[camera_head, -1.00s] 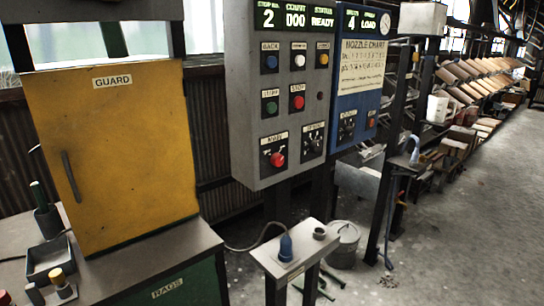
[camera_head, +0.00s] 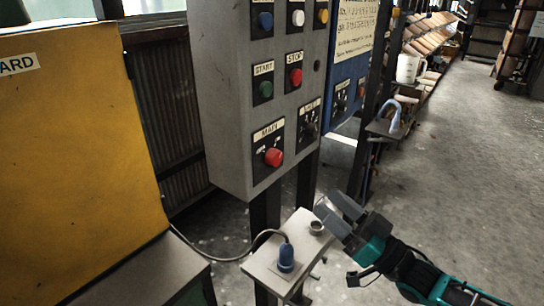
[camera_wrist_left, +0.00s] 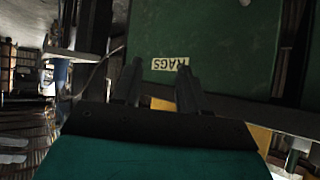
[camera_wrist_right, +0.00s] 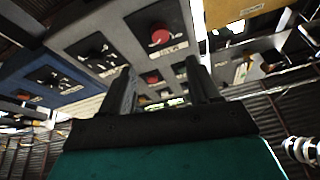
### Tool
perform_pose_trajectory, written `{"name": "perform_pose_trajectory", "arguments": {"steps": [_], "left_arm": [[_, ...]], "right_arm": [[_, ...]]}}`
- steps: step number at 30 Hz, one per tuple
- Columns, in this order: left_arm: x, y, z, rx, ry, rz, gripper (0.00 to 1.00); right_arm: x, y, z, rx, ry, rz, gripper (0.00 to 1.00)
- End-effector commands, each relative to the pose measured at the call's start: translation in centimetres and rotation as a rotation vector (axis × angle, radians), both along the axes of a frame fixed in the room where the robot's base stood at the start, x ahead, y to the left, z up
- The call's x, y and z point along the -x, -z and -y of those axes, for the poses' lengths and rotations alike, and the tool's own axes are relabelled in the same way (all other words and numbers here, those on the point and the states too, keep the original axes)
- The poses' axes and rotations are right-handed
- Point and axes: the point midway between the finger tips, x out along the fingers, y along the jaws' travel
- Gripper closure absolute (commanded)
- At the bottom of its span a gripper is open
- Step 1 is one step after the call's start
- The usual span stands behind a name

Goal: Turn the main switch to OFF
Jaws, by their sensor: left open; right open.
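The main switch (camera_head: 273,157) is a red knob on a dark plate labelled MAIN, low on the front of the grey control panel (camera_head: 222,120). A red knob also shows at the top of the right wrist view (camera_wrist_right: 161,34), in front of my right gripper and apart from it. My right gripper (camera_head: 334,207) is open and empty, to the right of and below the panel, beside the small stand. In the right wrist view its fingers (camera_wrist_right: 163,88) point up toward the panel. My left gripper (camera_wrist_left: 158,75) is open and empty, facing the green RAGS front; it is outside the head view.
A small stand (camera_head: 262,262) with a blue plug (camera_head: 286,258) and cable is below the panel. The yellow guard (camera_head: 80,150) is at the left. START (camera_head: 265,89) and STOP (camera_head: 296,77) buttons sit above the switch. The floor at the right is clear.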

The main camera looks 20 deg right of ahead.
Motion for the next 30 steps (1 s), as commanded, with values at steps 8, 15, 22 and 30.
{"name": "perform_pose_trajectory", "arguments": {"steps": [8,15,22,30], "left_arm": [[0.0,-0.3,0.1,0.001,0.002,-0.001,0.57],[0.0,-0.7,0.1,0.002,0.002,-0.002,0.57],[0.0,-1.0,0.1,0.002,0.002,-0.002,0.57],[0.0,-1.1,0.1,0.002,0.001,0.000,0.57]], "right_arm": [[-2.1,-1.3,-1.5,-0.005,-0.003,0.006,0.39],[-5.6,-3.1,-4.1,-0.005,-0.003,0.006,0.39],[-8.4,-4.4,-6.1,-0.004,-0.001,0.004,0.39],[-9.6,-4.9,-7.1,-0.001,-0.001,0.001,0.39]]}}
